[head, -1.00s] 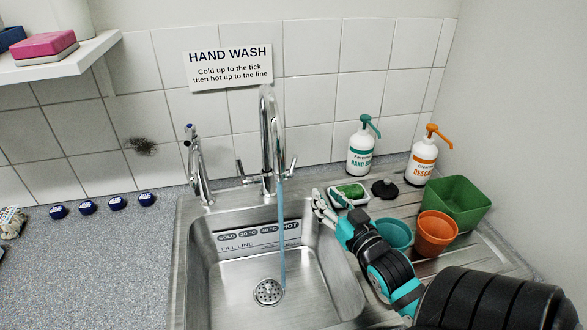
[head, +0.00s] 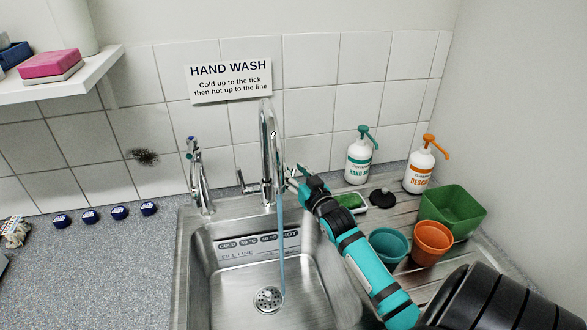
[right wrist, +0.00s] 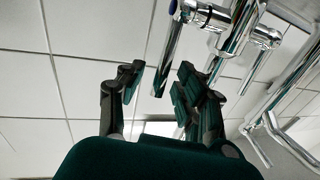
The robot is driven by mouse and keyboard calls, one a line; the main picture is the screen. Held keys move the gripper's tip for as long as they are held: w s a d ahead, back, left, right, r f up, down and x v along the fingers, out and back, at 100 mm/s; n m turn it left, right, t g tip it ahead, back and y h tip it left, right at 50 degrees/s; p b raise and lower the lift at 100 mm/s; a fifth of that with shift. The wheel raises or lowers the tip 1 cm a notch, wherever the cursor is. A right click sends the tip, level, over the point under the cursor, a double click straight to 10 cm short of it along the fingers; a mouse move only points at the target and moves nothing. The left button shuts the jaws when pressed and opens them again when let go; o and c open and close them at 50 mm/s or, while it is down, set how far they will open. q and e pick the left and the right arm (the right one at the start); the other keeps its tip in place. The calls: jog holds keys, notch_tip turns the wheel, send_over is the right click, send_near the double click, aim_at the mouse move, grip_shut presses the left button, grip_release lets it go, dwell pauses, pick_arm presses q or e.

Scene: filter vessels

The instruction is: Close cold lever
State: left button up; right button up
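The chrome mixer tap (head: 268,150) stands behind the sink, with a blue-tinted water stream (head: 281,240) running from its spout. One lever (head: 243,184) is on its left side. The lever on its right side is largely covered by my right gripper (head: 293,178). In the right wrist view, a chrome lever (right wrist: 167,65) beside a blue-ringed fitting (right wrist: 205,14) points down between the fingertips of my right gripper (right wrist: 160,85). The fingers are apart; I cannot tell whether either touches the lever. My left gripper is not in view.
A smaller tap (head: 199,175) with a blue mark stands left of the mixer. On the right drainboard are a sponge dish (head: 351,203), a black plug (head: 382,198), teal and orange cups, a green tub (head: 453,207) and two pump bottles. The sink basin (head: 235,285) is open.

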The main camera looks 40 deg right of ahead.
jog(key=shift+w+d, duration=0.15)
jog(key=shift+w, duration=0.25)
jog(key=shift+c, duration=0.2)
grip_shut()
